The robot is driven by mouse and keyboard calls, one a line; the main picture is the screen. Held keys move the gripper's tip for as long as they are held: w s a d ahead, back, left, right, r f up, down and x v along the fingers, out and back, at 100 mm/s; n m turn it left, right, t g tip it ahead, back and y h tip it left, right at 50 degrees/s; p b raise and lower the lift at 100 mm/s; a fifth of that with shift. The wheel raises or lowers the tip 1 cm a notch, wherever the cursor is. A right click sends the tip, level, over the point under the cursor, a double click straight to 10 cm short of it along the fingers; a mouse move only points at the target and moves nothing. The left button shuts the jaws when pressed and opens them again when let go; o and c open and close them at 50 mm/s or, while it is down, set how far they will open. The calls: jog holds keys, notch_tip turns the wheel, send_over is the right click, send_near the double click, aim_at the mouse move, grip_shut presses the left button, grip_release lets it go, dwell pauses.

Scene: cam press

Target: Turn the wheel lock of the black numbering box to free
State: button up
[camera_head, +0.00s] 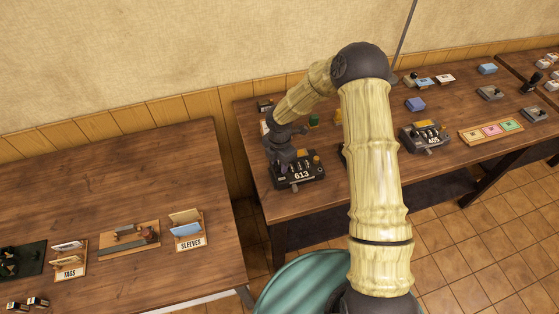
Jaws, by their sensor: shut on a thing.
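A black numbering box (300,183) stands near the left front corner of the right-hand table and shows 613 on its front. My gripper (286,167) is down at the left part of this box, shut on a part of it. The gripped part is too small and too covered by my gripper to make out. A second black numbering box (431,142) stands farther right on the same table and shows 405. The wheel lock's setting cannot be read in this view.
My arm crosses the middle and hides part of the right-hand table (385,190). A tray (490,132) with coloured pads, a blue block (415,104) and grey devices stand to the right. The left table (120,185) holds card holders; a gap separates the tables.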

jog(key=shift+w+r+n+p, duration=0.15)
jog(key=shift+n+p, duration=0.2)
jog(key=shift+n, duration=0.85)
jog(key=o, duration=1)
notch_tip(320, 180, up, 17)
jog(key=b, duration=0.3)
jog(key=shift+r, duration=0.1)
jog(key=shift+d, duration=0.1)
